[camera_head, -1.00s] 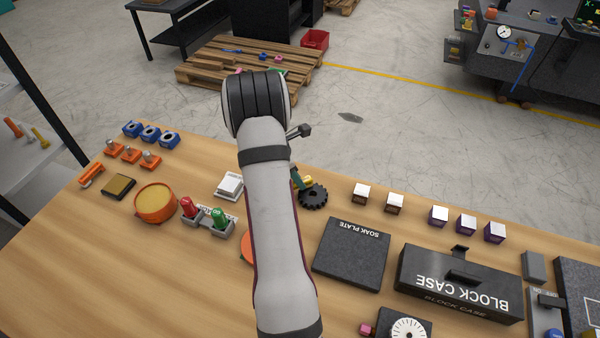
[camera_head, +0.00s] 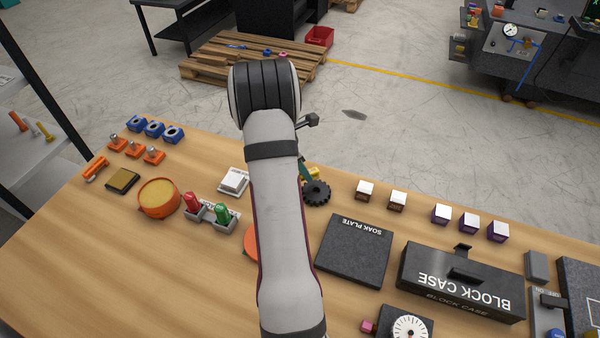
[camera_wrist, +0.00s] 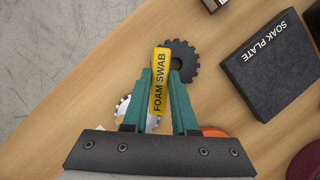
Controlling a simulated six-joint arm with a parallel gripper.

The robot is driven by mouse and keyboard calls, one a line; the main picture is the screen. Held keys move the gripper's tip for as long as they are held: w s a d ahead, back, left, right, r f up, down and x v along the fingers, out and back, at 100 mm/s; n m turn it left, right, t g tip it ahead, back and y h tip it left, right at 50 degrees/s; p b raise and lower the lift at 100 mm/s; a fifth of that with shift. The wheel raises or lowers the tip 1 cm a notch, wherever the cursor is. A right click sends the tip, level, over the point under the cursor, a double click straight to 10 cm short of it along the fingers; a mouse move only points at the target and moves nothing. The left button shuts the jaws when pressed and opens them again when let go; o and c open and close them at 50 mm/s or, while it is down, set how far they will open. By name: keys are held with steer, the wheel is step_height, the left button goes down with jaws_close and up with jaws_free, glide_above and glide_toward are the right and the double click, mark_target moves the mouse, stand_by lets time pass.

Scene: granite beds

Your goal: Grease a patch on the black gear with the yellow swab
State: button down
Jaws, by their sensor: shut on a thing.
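My gripper (camera_wrist: 161,100) is shut on the yellow swab (camera_wrist: 160,80), marked FOAM SWAB, between its green fingers in the wrist view. The swab's far end overlaps the left part of the black gear (camera_wrist: 184,62) in that view. I cannot tell whether it touches the gear. In the head view the black gear (camera_head: 316,192) lies on the table just right of my arm. A bit of the yellow swab (camera_head: 311,174) shows behind the gear. My arm hides most of the gripper there.
A silver gear (camera_wrist: 124,108) lies partly hidden left of the fingers in the wrist view. The soak plate (camera_head: 354,251) and block case (camera_head: 462,283) lie to the right. Small blocks (camera_head: 397,200) stand along the back edge. An orange tub (camera_head: 158,199) and red and green bottles (camera_head: 207,213) stand left.

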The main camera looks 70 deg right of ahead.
steer(key=shift+r, duration=2.85)
steer(key=w+a+r+m+y, duration=0.1)
steer(key=w+a+r+m, duration=0.1)
steer(key=w+a+r, duration=0.5)
steer(key=w+a+r+m+g, duration=0.15)
steer(key=w+a, duration=0.35)
steer(key=a, duration=0.6)
steer(key=w+a+r+m+t+y, duration=0.1)
steer(key=w+a+r+m, duration=0.2)
steer(key=w+a, duration=0.5)
steer(key=a+r+m, duration=0.1)
steer(key=a+r, duration=0.1)
steer(key=a, duration=0.7)
steer(key=s+a+r+m+y, duration=0.1)
steer(key=a+r, duration=0.2)
steer(key=a, duration=0.5)
steer(key=shift+s+a+r+g, duration=0.3)
steer(key=shift+a+r+g, duration=0.05)
steer(key=shift+d+m, duration=0.1)
steer(key=shift+m, duration=0.15)
